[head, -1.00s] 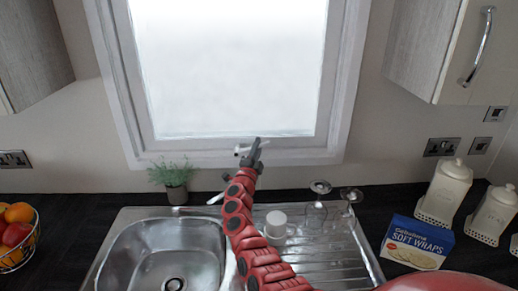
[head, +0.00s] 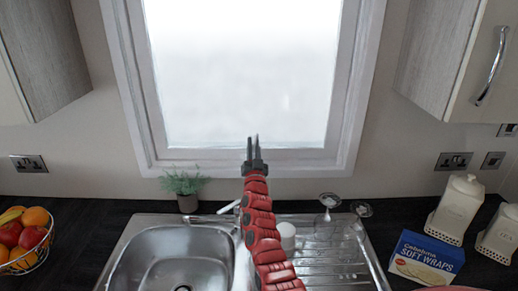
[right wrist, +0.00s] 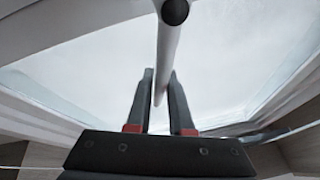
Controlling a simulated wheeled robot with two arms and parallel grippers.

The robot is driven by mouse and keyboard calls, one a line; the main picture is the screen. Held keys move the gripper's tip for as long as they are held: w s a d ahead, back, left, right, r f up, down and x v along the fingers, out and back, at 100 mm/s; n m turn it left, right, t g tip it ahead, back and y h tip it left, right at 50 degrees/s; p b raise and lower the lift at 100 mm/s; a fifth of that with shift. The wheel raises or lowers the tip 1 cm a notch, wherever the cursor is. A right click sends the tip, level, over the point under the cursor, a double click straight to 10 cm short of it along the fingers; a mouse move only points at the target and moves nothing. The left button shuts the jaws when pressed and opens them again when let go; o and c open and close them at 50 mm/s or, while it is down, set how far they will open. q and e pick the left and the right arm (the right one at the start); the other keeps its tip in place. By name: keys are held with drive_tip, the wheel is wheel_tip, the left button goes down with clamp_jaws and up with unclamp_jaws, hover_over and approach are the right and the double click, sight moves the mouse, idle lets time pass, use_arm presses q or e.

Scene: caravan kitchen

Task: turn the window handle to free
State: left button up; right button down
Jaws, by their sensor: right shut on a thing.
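The window (head: 245,75) is in the middle of the head view, with a pale frame and bright frosted pane. My right gripper (head: 254,145) points up in front of the lower frame, its two dark fingers side by side. In the right wrist view, the white window handle (right wrist: 168,50), a bar with a dark round end, runs between the fingers of my right gripper (right wrist: 160,90), which is shut on it. In the head view the handle is hidden by the gripper. My left gripper is not in view.
Below the window are a steel sink (head: 170,255), a potted plant (head: 186,188), a white cup (head: 286,235) and upturned glasses (head: 329,205). A fruit basket (head: 25,240) stands left; a soft wraps box (head: 426,260) and white canisters (head: 455,208) stand right. Wall cupboards flank the window.

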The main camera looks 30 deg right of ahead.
drive_tip(key=shift+w+a+r+n+t+y+b, duration=0.1)
drive_tip(key=shift+w+a+n+t+y+b, duration=0.1)
drive_tip(key=shift+a+n+y, duration=0.45)
drive_tip(key=shift+w+a+n+t+y+b, duration=0.15)
drive_tip(key=shift+w+n+y+b, duration=0.15)
drive_tip(key=shift+n, duration=0.7)
drive_tip(key=shift+w+a+r+n+t+y+b, duration=0.15)
drive_tip(key=shift+a+n+y, duration=0.1)
drive_tip(key=shift+n+y, duration=0.45)
drive_tip(key=shift+f+n, duration=0.1)
drive_tip(key=shift+n, duration=0.15)
drive_tip(key=c, duration=0.8)
unclamp_jaws()
drive_tip(key=shift+b+v, duration=1.2)
drive_tip(key=shift+v, duration=4.8)
drive_tip(key=shift+w+a, duration=0.1)
drive_tip(key=shift+a, duration=0.05)
